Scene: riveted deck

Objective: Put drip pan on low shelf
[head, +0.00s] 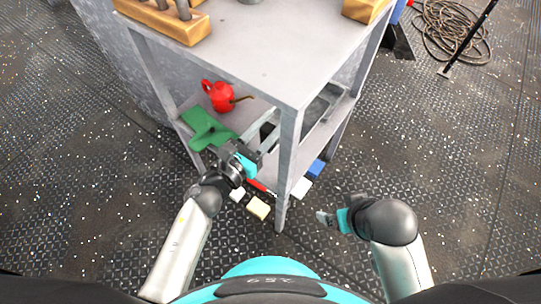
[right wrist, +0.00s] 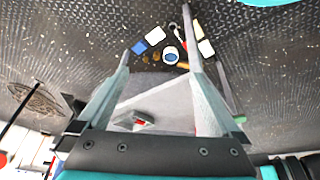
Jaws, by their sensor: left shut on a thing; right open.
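The drip pan (head: 317,112) appears as a grey, dark-bottomed shallow tray at the low shelf of the grey metal stand, partly hidden by the front leg and the top. My left gripper (head: 256,152) is shut on its near left edge, at the stand's open side. I cannot tell whether the pan rests on the shelf. A red oil can (head: 220,97) and a green cloth-like thing (head: 208,130) are on the shelf left of the pan. My right gripper (head: 324,216) is open and empty, right of the front leg; its fingers show in the right wrist view (right wrist: 158,75).
The stand's top (head: 265,50) overhangs the shelf, and its front leg (head: 287,165) stands between my arms. Below lie a blue box (head: 315,168), a white box (head: 302,187) and a cream block (head: 258,207). A coiled hose (head: 450,30) is far right.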

